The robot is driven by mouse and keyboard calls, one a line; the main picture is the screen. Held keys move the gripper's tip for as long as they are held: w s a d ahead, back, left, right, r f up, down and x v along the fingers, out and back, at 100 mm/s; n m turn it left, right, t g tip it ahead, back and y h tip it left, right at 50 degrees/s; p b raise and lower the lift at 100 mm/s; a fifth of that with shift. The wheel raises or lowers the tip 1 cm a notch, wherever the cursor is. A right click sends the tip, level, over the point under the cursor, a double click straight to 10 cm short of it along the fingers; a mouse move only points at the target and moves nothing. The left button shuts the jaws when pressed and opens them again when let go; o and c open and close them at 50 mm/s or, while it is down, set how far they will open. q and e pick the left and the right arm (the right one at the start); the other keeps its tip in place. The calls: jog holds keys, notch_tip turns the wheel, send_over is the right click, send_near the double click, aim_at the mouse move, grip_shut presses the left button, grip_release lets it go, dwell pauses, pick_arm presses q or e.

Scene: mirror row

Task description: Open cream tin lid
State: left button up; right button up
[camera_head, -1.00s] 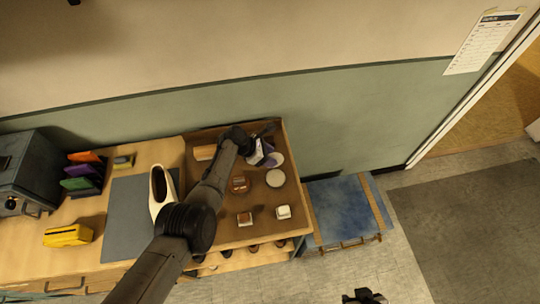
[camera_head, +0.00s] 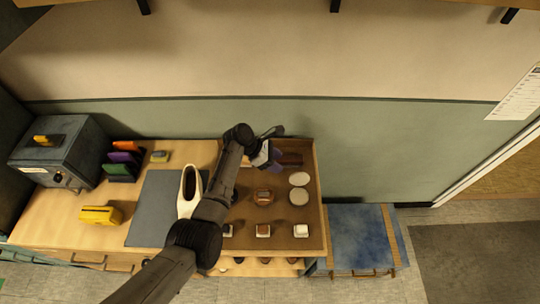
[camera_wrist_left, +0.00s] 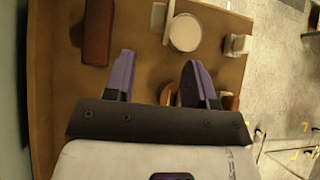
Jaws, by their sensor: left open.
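The cream tin (camera_head: 299,197) is a pale round disc on the brown board, right of my left gripper (camera_head: 272,160). A second pale disc, seemingly its lid (camera_head: 299,179), adjoins its far side. In the left wrist view the tin (camera_wrist_left: 186,33) lies beyond the fingertips, and the lid (camera_wrist_left: 168,20) shows there as a thin upright edge, so it looks raised. My left gripper (camera_wrist_left: 158,72) is open and empty, its purple-sided fingers apart above the board. It touches neither tin nor lid. My right gripper is out of view.
A dark red-brown block (camera_wrist_left: 97,32) lies near the wall. A brown object (camera_head: 263,195) and several small white-and-brown blocks (camera_head: 300,230) stand on the board. A cream shoe-like object (camera_head: 188,190) stands on the grey mat (camera_head: 150,205). A blue-topped stool (camera_head: 360,235) is at right.

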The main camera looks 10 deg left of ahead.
pick_arm(q)
jog(key=shift+v, duration=1.4)
jog(key=w+a+r+m+t+y, duration=0.2)
jog(key=a+r+m+t, duration=0.1)
jog(key=r+m, duration=0.5)
jog(key=w+a+r+m+t+y, duration=0.1)
jog(key=a+r+m+t+y, duration=0.15)
jog(key=r+m, duration=0.5)
jog(key=s+a+r+m+t+y, duration=0.2)
jog(key=s+a+r+m+t, duration=0.15)
jog(key=s+m, duration=0.25)
jog(key=s+f+g, duration=0.2)
jog(key=s+f, duration=0.5)
jog(key=s, duration=0.6)
jog(key=s+f+m+g+y, duration=0.1)
jog(key=s+f+g, duration=0.1)
jog(key=s+f, duration=0.5)
jog(key=s+f+g+y, duration=0.1)
jog(key=s+f, duration=0.7)
jog(key=s, duration=1.1)
jog(key=shift+s+a+m+g, duration=0.25)
jog(key=shift+s+m+g, duration=0.1)
jog(key=shift+g, duration=0.55)
